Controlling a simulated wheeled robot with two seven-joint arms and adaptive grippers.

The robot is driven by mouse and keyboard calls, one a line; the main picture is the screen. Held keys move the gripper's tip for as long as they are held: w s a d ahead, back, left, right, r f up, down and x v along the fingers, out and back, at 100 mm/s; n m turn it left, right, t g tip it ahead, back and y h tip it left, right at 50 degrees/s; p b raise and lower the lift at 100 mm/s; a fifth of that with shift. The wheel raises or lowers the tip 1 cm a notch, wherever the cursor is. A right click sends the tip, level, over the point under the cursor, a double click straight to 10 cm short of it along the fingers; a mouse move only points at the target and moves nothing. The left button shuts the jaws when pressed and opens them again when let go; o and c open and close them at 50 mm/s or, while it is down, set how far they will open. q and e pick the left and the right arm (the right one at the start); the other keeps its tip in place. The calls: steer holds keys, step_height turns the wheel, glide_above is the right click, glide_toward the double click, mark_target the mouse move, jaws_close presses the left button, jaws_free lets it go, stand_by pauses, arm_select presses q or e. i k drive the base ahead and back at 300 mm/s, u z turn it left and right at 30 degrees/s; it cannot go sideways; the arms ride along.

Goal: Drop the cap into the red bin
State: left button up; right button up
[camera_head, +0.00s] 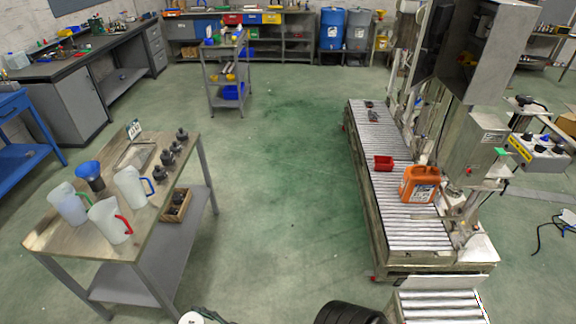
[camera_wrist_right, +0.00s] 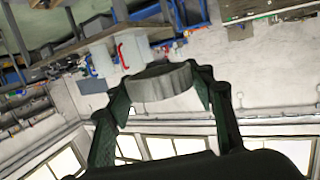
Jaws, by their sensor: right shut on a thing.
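The red bin (camera_head: 383,163) is a small open box on the roller conveyor at the right in the head view. In the right wrist view, my right gripper (camera_wrist_right: 162,95) is shut on the cap (camera_wrist_right: 165,88), a pale grey round piece held between its two dark fingers. At the bottom edge of the head view, a white round top, which seems to be the cap (camera_head: 192,318), shows beside a small dark green part of the gripper. It is well apart from the red bin, to its lower left. My left gripper is not in view.
An orange canister (camera_head: 420,185) stands on the conveyor (camera_head: 408,215) just right of the red bin. At the left, a table (camera_head: 150,222) holds several pale jugs, a blue funnel (camera_head: 89,174) and dark weights. Open green floor (camera_head: 285,190) lies between.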

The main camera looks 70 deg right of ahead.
mark_target(383, 168)
steer(key=z, duration=2.5)
steer(key=i, duration=3.35)
steer(key=u, duration=0.05)
